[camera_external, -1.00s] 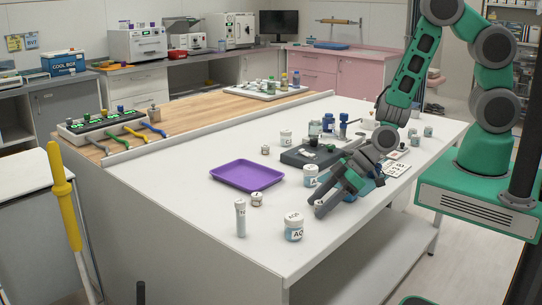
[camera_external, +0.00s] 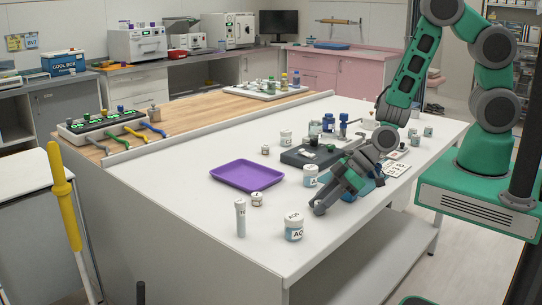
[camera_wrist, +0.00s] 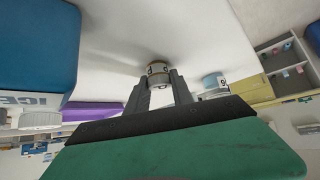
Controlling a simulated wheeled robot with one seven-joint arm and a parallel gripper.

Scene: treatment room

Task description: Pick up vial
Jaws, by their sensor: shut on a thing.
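My gripper (camera_external: 322,205) is low over the white table near its right edge, tilted down. In the wrist view my gripper (camera_wrist: 157,88) has its two fingers shut on a small vial (camera_wrist: 158,70), a pale round container with a dark marking and a brownish-gold band. The vial sits between the fingertips. In the external view the fingers hide the vial, so I cannot tell there whether it touches the table.
A labelled jar (camera_external: 293,228) stands in front of my gripper, and another jar (camera_external: 310,175) close behind it. A purple tray (camera_external: 246,175), a tall white tube (camera_external: 240,218) and a small jar (camera_external: 257,199) are to the left. The front-left tabletop is clear.

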